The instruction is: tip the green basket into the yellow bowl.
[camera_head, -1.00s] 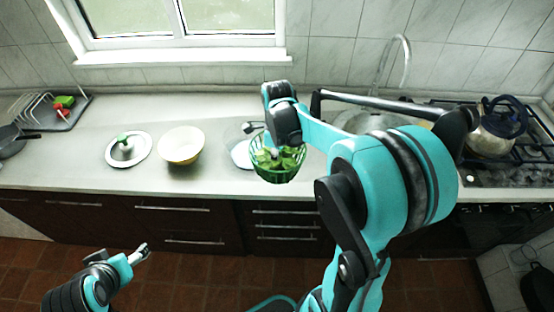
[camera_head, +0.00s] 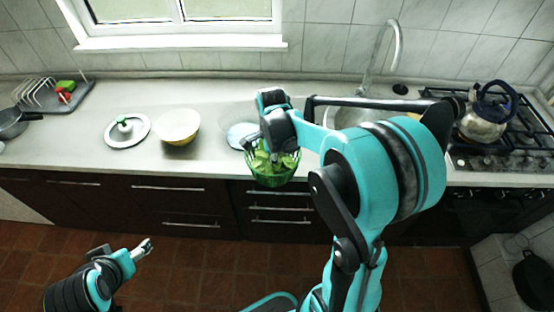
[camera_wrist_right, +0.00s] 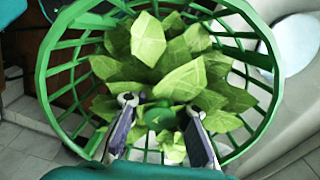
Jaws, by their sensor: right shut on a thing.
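The green basket (camera_head: 272,181) is an openwork bowl full of green leaves (camera_head: 272,160). It hangs upright at the front edge of the counter, right of the yellow bowl. My right gripper (camera_head: 270,150) is shut on it from above; in the right wrist view its fingers (camera_wrist_right: 160,112) reach down among the leaves inside the basket rim (camera_wrist_right: 52,62). What exactly they pinch is partly hidden. The pale yellow bowl (camera_head: 177,128) stands on the counter to the left and looks empty. My left gripper (camera_head: 146,246) is low at the left, away from the counter; its jaws are too small to judge.
A white plate with a green-knobbed item (camera_head: 126,130) lies left of the bowl. A glass-like dish (camera_head: 240,132) stands behind the basket. A dish rack (camera_head: 45,95) is at far left; the sink and kettle (camera_head: 484,122) are right. Counter between bowl and dish is clear.

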